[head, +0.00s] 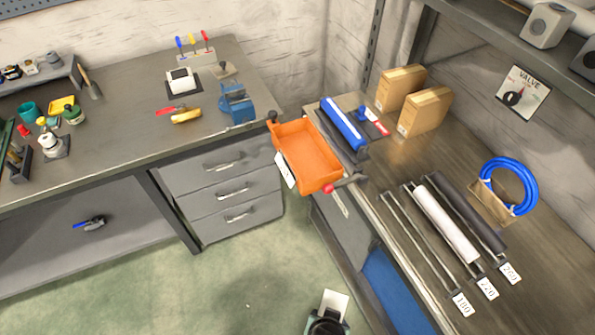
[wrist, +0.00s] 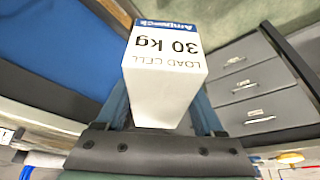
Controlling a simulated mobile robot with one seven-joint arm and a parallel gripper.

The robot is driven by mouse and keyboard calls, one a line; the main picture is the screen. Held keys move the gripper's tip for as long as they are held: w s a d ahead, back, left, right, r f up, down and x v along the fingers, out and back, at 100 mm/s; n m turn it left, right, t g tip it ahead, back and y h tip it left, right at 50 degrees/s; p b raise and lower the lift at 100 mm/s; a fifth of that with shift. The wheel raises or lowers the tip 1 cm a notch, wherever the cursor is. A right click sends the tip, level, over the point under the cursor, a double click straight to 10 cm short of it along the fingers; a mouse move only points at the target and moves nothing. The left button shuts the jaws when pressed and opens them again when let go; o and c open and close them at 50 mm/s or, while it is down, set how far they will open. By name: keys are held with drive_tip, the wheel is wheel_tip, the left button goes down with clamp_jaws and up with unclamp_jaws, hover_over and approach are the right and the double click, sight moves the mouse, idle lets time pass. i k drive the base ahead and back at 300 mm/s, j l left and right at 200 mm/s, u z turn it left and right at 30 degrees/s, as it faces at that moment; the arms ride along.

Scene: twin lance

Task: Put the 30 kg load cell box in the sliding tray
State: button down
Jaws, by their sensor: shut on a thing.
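The 30 kg load cell box (wrist: 165,85) is white with a blue band and fills the middle of the wrist view, its lettering upside down. My gripper (wrist: 160,108) is shut on it, with a blue finger on each side. In the head view the box (head: 335,302) is at the bottom edge, held by my gripper (head: 327,320) over the floor. The orange sliding tray (head: 307,155) is at the corner between the two benches, above and left of the box in the picture. Its inside looks empty. A white label hangs on its left side, and a red knob is at its near end.
Grey drawers (head: 225,190) stand left of the tray. A blue roller (head: 344,124) lies just right of the tray. The right bench (head: 395,180) also holds labelled rods, cardboard boxes (head: 425,112) and a blue hose coil (head: 530,180). The green floor (head: 240,270) is clear.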

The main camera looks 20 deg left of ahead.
sight(305, 159)
drive_tip(key=i+j+z, duration=0.1)
drive_tip(key=j, duration=0.35)
drive_tip(key=i+j, duration=0.2)
drive_tip(key=j, duration=0.3)
drive_tip(key=i+j+z, duration=0.15)
drive_tip(key=j, duration=0.35)
drive_tip(key=j+z, duration=0.1)
drive_tip(key=j, duration=0.35)
drive_tip(key=i, duration=0.05)
